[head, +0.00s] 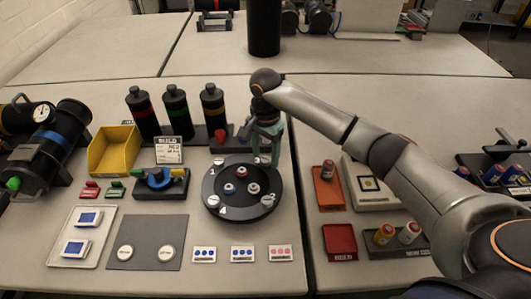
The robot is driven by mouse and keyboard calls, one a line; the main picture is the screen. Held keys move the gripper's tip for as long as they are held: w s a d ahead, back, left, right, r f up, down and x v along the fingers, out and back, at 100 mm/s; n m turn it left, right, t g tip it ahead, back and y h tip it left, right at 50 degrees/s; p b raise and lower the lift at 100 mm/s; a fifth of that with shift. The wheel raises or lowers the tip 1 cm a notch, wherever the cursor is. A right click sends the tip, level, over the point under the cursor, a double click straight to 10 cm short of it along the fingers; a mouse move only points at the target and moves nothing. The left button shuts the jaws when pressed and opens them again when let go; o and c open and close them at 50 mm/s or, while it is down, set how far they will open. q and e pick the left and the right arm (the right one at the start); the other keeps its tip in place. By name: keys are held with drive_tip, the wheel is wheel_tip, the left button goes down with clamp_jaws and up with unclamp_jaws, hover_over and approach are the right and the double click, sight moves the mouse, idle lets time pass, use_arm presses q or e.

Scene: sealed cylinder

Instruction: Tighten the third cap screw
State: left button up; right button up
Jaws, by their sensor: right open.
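A round black cap (243,211) lies on the table in the middle. Silver screws show on its rim at the upper left (219,162), lower left (213,201) and lower right (267,201). Small fittings with red, blue and pale parts stand near its centre. My right gripper (265,157) points down at the cap's upper right rim, jaws open. The fingers hide that part of the rim, so I cannot tell whether a screw is between them. The screw numbers are too small to read surely. My left gripper is out of view.
Black bottles (176,112) stand in a rack behind the cap, with a yellow bin (113,150) to their left. Small dotted cards (242,254) lie in front. A dark cylinder (264,28) stands at the back.

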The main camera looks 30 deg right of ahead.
drive_tip(key=shift+f, duration=0.1)
drive_tip(key=shift+c, duration=0.3)
clamp_jaws()
